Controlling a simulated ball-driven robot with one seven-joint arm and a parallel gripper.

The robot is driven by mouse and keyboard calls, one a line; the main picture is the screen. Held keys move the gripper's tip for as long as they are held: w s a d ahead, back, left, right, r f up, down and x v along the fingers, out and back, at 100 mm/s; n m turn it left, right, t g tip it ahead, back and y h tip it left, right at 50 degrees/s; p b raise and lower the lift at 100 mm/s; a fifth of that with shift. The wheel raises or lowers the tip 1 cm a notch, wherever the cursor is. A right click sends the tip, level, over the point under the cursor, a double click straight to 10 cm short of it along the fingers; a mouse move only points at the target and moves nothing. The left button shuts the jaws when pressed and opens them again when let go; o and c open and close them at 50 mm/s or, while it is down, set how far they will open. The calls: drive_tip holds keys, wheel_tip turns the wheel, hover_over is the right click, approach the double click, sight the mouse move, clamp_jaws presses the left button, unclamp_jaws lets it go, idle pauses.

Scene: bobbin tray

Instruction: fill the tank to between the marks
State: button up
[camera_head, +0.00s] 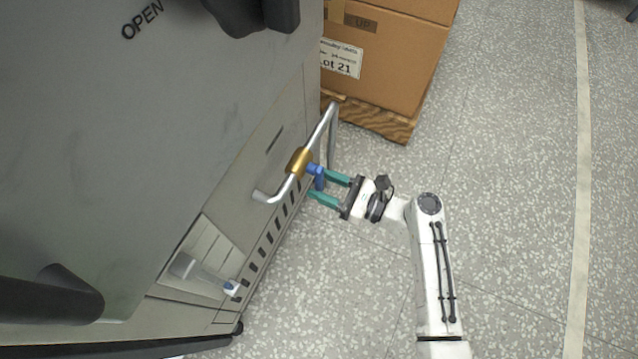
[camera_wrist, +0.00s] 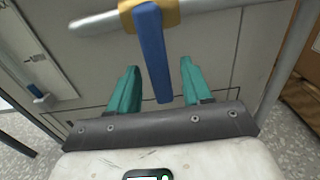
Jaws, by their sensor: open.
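A brass valve (camera_head: 299,161) sits on a bent metal pipe (camera_head: 325,126) on the front of a grey machine. Its blue lever (camera_head: 316,172) points out towards my gripper (camera_head: 320,184). My gripper is open, with one green finger on each side of the lever. In the wrist view the blue lever (camera_wrist: 153,55) stands between the fingers, with a gap visible on both sides. A tube with a blue-tipped end (camera_head: 206,275) sits in a recess low on the machine. I cannot make out a liquid level or marks on it.
The machine's grey body (camera_head: 120,170) fills the left, with dark handles and the word OPEN. Cardboard boxes (camera_head: 390,55) stand on a wooden pallet (camera_head: 375,119) behind the pipe. The speckled floor (camera_head: 510,200) to the right is clear, with a pale line.

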drive_tip(key=shift+w+a, duration=0.25)
drive_tip(key=shift+a, duration=0.45)
drive_tip(key=shift+c, duration=0.3)
clamp_jaws()
